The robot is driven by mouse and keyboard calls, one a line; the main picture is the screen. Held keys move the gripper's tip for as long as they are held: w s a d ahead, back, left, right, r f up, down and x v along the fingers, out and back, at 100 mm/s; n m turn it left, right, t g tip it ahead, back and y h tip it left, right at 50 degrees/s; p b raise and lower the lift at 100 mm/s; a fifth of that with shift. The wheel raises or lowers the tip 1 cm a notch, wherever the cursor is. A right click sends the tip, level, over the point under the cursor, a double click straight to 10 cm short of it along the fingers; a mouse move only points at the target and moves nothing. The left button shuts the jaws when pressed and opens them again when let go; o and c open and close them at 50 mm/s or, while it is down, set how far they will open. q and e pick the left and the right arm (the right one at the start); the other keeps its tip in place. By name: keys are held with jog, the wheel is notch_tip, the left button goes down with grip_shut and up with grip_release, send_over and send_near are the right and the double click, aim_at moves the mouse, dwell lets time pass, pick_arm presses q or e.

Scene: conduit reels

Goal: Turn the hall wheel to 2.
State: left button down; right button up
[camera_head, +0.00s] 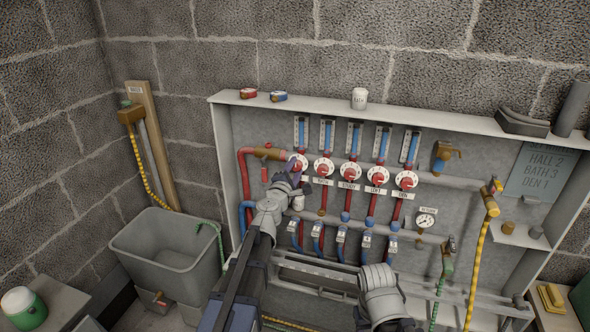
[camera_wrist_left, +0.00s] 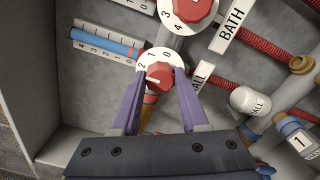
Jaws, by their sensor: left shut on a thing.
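The hall wheel is the leftmost of a row of red wheels with white numbered dials; in the head view its dial (camera_head: 301,161) shows just above my left gripper (camera_head: 295,176). In the left wrist view, the fingers of my left gripper (camera_wrist_left: 158,95) stand on either side of the hall wheel's red knob (camera_wrist_left: 159,75) and are shut on it. The figures 2, 1 and 0 show on the dial's upper rim. A label partly hidden by a finger reads "ALL". I cannot tell the exact setting. My right gripper is not in view.
The bath wheel (camera_wrist_left: 187,10) is close beside the hall wheel. Sight tubes stand above the wheels; hoses and a gauge (camera_head: 426,220) are below. A grey tub (camera_head: 170,255) stands at left.

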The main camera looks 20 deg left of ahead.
pick_arm(q)
jog(key=shift+c, duration=2.1)
grip_release()
jog(key=s, duration=0.7)
jog(key=shift+s+a, duration=0.15)
jog(key=shift+s, duration=0.25)
